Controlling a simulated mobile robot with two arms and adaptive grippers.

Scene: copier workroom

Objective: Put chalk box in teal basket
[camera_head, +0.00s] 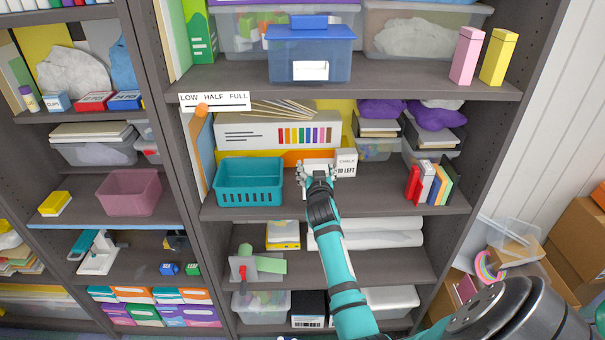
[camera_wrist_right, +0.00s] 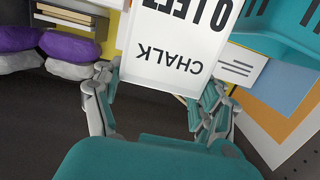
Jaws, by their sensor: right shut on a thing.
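The chalk box (camera_wrist_right: 180,45) is white, with black lettering upside down in the right wrist view. My right gripper (camera_wrist_right: 158,98) is shut on it, one finger on each side. The teal basket (camera_head: 249,182) stands on the same shelf, left of the gripper, and looks empty. A corner of it shows at the upper right of the right wrist view (camera_wrist_right: 285,30). My left gripper is out of view.
A long white box (camera_head: 240,134) with coloured stripes lies behind the basket. Small upright books (camera_head: 430,184) stand right of the gripper, and purple bags (camera_head: 435,117) lie behind them. The shelf above (camera_head: 390,84) and the unit's side walls bound the space.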

